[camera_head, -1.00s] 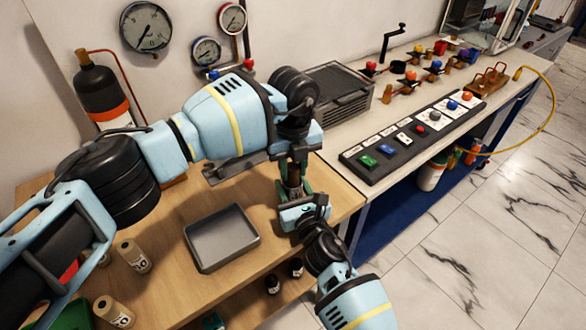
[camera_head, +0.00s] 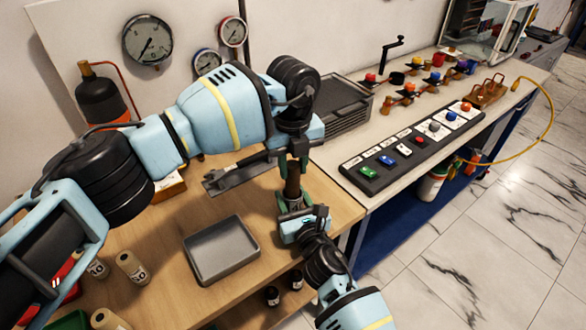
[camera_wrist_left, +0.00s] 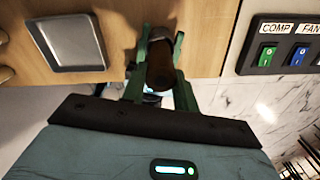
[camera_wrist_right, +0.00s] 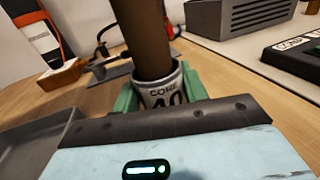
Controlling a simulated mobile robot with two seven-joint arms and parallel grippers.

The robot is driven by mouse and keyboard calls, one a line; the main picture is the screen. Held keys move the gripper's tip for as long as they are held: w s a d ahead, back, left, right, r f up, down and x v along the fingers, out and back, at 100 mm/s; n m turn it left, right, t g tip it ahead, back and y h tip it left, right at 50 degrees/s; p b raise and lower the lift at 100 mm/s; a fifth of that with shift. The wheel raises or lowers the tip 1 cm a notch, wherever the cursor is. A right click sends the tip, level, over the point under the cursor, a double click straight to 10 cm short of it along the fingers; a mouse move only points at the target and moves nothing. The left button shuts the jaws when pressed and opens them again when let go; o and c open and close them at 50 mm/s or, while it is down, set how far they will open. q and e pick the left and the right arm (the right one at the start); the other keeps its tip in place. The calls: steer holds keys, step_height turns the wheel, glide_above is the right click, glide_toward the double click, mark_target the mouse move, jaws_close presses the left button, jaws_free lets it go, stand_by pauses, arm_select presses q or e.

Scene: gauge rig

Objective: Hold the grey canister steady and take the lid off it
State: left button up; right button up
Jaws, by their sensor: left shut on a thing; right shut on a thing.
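The grey canister (camera_wrist_right: 165,92), marked "CORE 40", stands in the green fingers of my right gripper (camera_head: 293,207), which is shut on it just above the wooden table. A long dark brown cylindrical piece, seemingly the lid (camera_wrist_right: 145,35), rises from the canister's mouth; its lower end appears inside the rim. My left gripper (camera_head: 293,160) is above, pointing down and shut on the brown piece, which also shows between its green fingers in the left wrist view (camera_wrist_left: 160,68). The canister is mostly hidden in the head view.
A grey tray (camera_head: 222,250) lies on the wooden table left of the grippers. Several cream canisters (camera_head: 132,268) stand farther left. A ribbed grey box (camera_head: 338,103) and a button panel (camera_head: 411,150) are on the bench at right. Gauges (camera_head: 147,40) hang behind.

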steer(key=o, duration=1.5)
steer(key=shift+c, duration=0.2)
steer(key=shift+s, duration=0.1)
arm_select(q)
steer(key=shift+r, duration=0.15)
arm_select(e)
steer(key=shift+s+d, duration=0.15)
steer(key=shift+s, duration=0.1)
arm_select(q)
steer(key=shift+r, duration=0.6)
arm_select(e)
steer(key=v, duration=1)
steer(key=shift+s+d, duration=0.2)
steer(key=shift+s, duration=0.4)
